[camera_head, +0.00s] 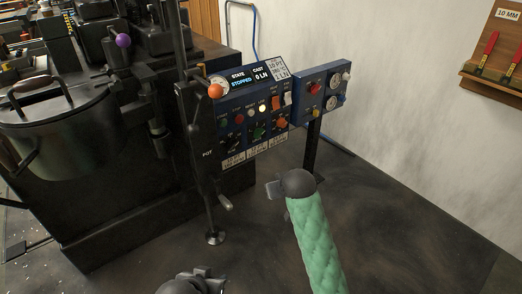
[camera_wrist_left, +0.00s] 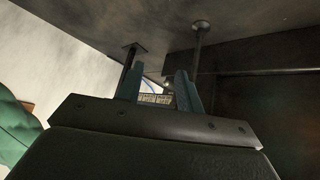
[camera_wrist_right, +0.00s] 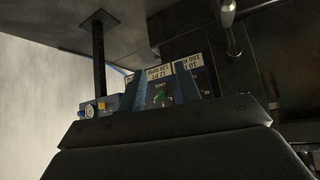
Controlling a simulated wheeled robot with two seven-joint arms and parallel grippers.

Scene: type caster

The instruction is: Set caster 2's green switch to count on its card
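The caster's blue control panel (camera_head: 250,112) stands at the centre of the head view, with a green switch (camera_head: 258,131) in its lower row. White cards (camera_head: 258,152) hang along the panel's lower edge; their print is too small to read in the head view. My right gripper (camera_head: 275,190) is in front of and below the panel, apart from it. In the right wrist view its fingers are spread and empty, with the green switch (camera_wrist_right: 161,97) showing beyond them. My left gripper (camera_head: 212,281) is low at the bottom edge, fingers apart and empty; a card (camera_wrist_left: 155,98) shows between them.
The dark machine with a round pot (camera_head: 62,130) fills the left. An orange-knobbed lever (camera_head: 215,91) stands at the panel's left side. A smaller blue gauge box (camera_head: 322,92) adjoins it on a post. Floor to the right is open.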

